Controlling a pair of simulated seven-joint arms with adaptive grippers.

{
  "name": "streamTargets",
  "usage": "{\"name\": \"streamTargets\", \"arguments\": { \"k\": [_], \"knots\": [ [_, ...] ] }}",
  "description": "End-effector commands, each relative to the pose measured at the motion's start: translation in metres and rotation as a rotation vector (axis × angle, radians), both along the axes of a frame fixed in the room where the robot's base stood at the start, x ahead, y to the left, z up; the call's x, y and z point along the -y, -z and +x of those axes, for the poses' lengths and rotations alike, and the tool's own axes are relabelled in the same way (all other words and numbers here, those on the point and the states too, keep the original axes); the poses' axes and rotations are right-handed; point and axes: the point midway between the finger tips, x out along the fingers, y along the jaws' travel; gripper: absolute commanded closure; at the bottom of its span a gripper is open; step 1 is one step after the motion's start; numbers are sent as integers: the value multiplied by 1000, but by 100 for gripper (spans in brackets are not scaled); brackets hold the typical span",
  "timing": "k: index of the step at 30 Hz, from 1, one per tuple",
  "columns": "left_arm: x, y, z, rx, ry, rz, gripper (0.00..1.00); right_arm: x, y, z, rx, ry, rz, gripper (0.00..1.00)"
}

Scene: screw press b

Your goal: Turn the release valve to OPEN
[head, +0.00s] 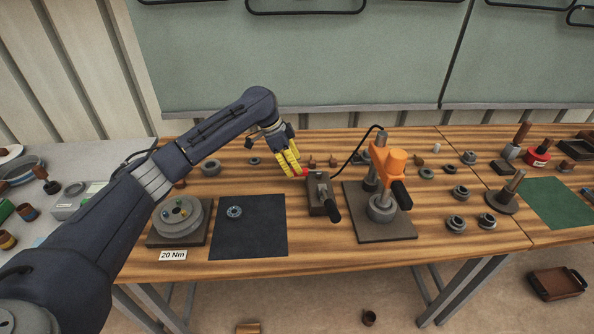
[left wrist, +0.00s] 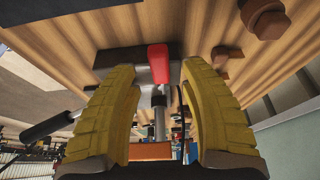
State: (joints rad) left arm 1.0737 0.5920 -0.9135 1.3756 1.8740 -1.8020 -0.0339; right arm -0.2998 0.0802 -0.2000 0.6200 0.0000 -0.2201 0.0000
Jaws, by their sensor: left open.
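The release valve has a red handle (head: 305,171) at the back of the dark hand pump (head: 317,190), which stands mid-table with its black lever (head: 332,212) toward the front. My left gripper (head: 289,163), with yellow fingers, is just left of and behind the red handle. In the left wrist view the red handle (left wrist: 158,58) shows beyond and between the spread fingers (left wrist: 160,90), with nothing gripped. I cannot tell whether the fingers touch it. No OPEN marking is legible. My right gripper is not in view.
The orange press (head: 396,160) stands right of the pump, joined by a black hose (head: 357,150). A dark mat (head: 250,228) with a small bearing-like ring (head: 234,212) lies left, beside a round fixture (head: 181,216) labelled 20 Nm. Several small parts lie behind the pump.

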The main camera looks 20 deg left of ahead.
Motion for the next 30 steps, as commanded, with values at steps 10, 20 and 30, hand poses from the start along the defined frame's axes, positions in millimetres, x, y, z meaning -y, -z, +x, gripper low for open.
{"name": "streamTargets", "arguments": {
  "k": [10,20,30],
  "knots": [
    [10,25,4,0,0,0,56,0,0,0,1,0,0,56],
    [11,28,4,0,0,0,56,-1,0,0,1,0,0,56],
    [11,28,4,0,0,0,86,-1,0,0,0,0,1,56]
  ]
}}
